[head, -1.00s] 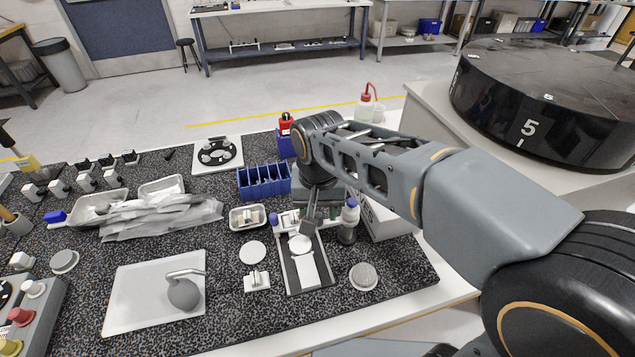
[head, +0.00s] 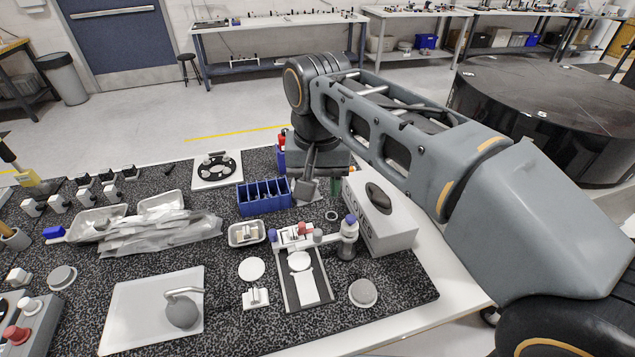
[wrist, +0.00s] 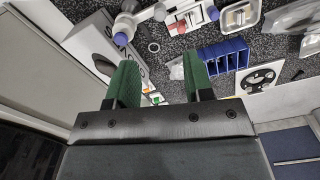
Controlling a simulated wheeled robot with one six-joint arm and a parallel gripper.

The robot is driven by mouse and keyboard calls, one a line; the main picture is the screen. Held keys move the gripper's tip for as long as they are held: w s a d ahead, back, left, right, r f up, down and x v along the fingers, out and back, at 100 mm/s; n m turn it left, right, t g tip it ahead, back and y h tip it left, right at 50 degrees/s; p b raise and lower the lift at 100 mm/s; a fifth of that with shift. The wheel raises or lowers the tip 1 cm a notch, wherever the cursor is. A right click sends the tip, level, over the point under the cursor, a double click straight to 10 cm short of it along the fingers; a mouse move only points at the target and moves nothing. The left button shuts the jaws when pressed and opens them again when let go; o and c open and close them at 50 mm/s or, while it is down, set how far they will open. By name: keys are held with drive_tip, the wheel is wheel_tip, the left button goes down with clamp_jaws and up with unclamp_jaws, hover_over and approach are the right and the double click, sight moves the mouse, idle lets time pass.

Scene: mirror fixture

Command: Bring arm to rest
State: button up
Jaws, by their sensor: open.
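My gripper (wrist: 160,80) shows in the wrist view with two green fingers spread apart and nothing between them. In the head view my gripper (head: 321,188) hangs below my raised arm, above the back right of the speckled mat. The mirror fixture (head: 304,280), a dark plate with a white disc and a white rectangle, lies nearer to me, clear of the gripper. My forearm reaches in from the right, over the glove box side.
A glove box (head: 385,225) stands right of the gripper. A blue slotted rack (head: 264,197) stands to its left. A blue-capped bottle (head: 349,240) stands by the fixture. A big dark round table (head: 550,110) is at the right.

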drive_tip(key=s+d+f+t, duration=0.2)
drive_tip(key=d+f, duration=0.4)
drive_tip(key=d, duration=0.4)
drive_tip(key=s+d+f+m+t, duration=0.1)
drive_tip(key=s+d+f, duration=0.1)
drive_tip(key=d+f, duration=0.5)
drive_tip(key=d, duration=0.2)
drive_tip(key=shift+s+d+t, duration=0.2)
drive_tip(key=shift+d+t, duration=0.2)
drive_tip(key=shift+c, duration=0.3)
idle(1.5)
